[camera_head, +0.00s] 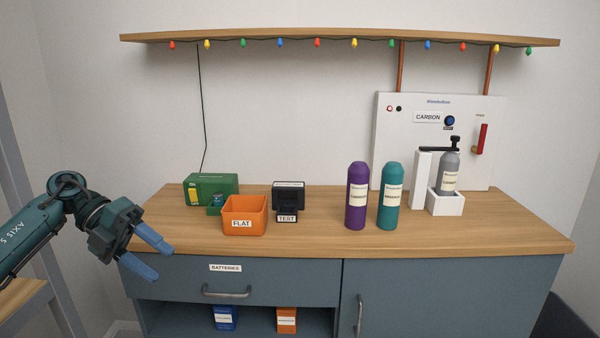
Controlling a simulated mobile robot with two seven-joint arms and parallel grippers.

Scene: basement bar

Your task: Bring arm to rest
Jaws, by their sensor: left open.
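My left arm comes in from the left, and its left gripper (147,254) is open and empty. Its two blue fingers point right and slightly down, in front of the counter's left end. No object is between the fingers. My right gripper does not show in the head view.
The wooden counter (300,242) holds a green box (212,185), an orange bin (243,228), a black tester (288,200), a purple bottle (357,195), a teal bottle (391,196) and a white carbonating stand (422,178). A shelf (340,37) with coloured lights hangs above. Counter front is clear.

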